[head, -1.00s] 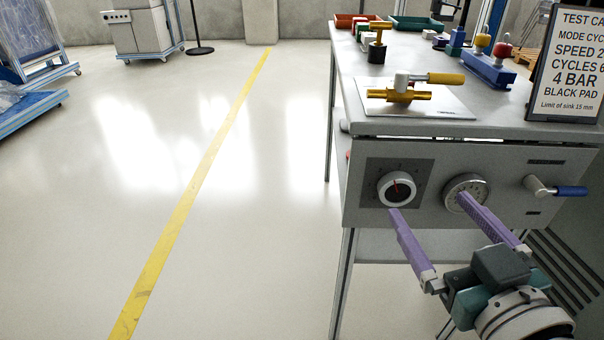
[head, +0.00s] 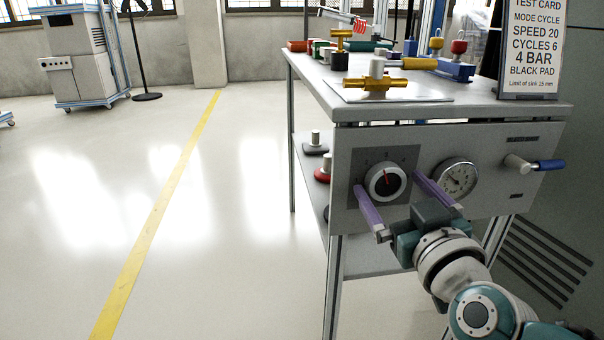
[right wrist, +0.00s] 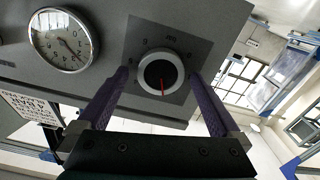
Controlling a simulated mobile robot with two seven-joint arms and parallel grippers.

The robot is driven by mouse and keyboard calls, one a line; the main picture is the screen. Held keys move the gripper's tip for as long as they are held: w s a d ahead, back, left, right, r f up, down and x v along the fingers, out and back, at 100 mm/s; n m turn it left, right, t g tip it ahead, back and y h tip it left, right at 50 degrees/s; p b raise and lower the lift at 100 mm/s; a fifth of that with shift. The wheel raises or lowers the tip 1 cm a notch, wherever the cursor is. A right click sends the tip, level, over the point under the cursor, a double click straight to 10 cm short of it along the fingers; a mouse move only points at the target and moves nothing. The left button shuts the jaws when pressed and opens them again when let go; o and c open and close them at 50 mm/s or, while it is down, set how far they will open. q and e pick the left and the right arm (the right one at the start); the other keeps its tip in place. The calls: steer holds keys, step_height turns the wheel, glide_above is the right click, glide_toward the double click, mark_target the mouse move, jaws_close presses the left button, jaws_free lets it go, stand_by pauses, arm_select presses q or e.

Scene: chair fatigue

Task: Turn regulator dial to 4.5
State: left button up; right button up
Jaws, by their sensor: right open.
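The regulator dial (head: 386,182) is a black knob with a white rim and a red pointer line, set on a dark square plate on the bench's front panel. It also shows in the right wrist view (right wrist: 160,74). The scale marks are too small to read surely. A round pressure gauge (head: 456,178) is right of the dial; in the right wrist view it is at upper left (right wrist: 64,40). My right gripper (head: 394,190) is open, its purple fingers on either side of the dial, with visible gaps to it in the right wrist view. My left gripper is not in view.
A handle with a blue grip (head: 550,165) sticks out right of the gauge. A test card (head: 532,48) reading "4 BAR" stands on the bench top (head: 500,105). A brass valve (head: 375,84) lies on a plate there. The floor left of the bench is clear.

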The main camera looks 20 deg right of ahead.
steer(key=shift+w, duration=0.15)
steer(key=c, duration=1.3)
